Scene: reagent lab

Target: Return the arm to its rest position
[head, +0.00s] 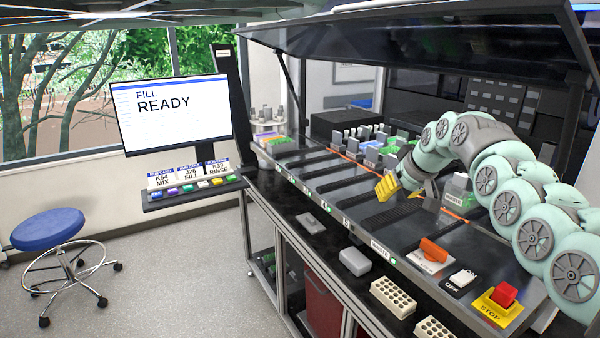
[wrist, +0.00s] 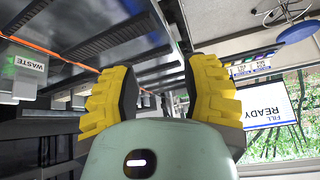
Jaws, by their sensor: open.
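My gripper (head: 388,187) has yellow ridged fingers and hangs over the slotted dark deck of the machine in the head view. My pale green arm reaches in from the right and bends down to it. In the wrist view the two yellow fingers of my gripper (wrist: 158,95) stand apart with nothing between them. No held object shows in either view.
Racks with grey and green blocks (head: 385,150) stand behind the gripper. The WASTE bin (head: 457,190) is close to its right. An orange handle (head: 433,250), a switch (head: 462,277) and a red STOP button (head: 503,295) sit on the front panel. A raised hood (head: 420,38) hangs above.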

